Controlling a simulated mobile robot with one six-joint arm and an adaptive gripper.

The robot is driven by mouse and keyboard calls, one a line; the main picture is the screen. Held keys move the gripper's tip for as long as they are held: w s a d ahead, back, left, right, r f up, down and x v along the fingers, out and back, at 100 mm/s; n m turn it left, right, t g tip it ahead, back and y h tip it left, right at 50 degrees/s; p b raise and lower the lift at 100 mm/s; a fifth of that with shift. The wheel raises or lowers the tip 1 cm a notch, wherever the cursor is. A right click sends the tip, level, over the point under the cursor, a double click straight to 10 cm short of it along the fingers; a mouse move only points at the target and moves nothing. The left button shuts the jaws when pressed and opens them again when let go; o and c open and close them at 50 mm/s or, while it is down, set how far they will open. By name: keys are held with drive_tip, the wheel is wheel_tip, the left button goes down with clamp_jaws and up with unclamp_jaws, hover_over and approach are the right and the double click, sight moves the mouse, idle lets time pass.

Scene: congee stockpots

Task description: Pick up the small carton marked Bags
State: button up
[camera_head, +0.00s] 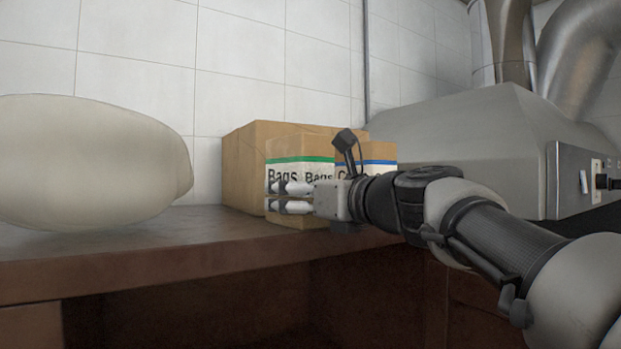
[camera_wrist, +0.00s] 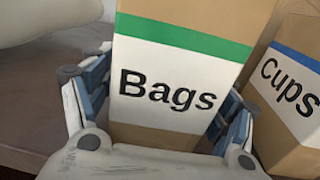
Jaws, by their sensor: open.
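The small carton marked Bags (camera_head: 300,152) is tan cardboard with a green stripe and a white label. It stands upright on the brown shelf in front of a larger cardboard box. In the wrist view the Bags carton (camera_wrist: 172,75) fills the middle, between the two fingers. My gripper (camera_head: 275,197) is open in front of the carton, and hides part of its lower front. In the wrist view my gripper (camera_wrist: 165,112) has one finger on each side of the carton. I cannot tell whether either finger touches it.
A carton marked Cups (camera_wrist: 292,90) with a blue stripe stands close on the right, and also shows in the head view (camera_head: 380,153). The larger box (camera_head: 240,165) is behind. A pale rounded sack (camera_head: 85,165) lies left on the shelf (camera_head: 150,255). A grey metal hood (camera_head: 460,125) stands right.

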drive_tip(key=shift+w+a, duration=0.2)
drive_tip(key=shift+w, duration=0.1)
drive_tip(key=shift+s+r, duration=0.1)
drive_tip(key=shift+s, duration=0.1)
drive_tip(key=shift+c, duration=0.2)
drive_tip(key=shift+w, duration=0.1)
drive_tip(key=c, duration=1.3)
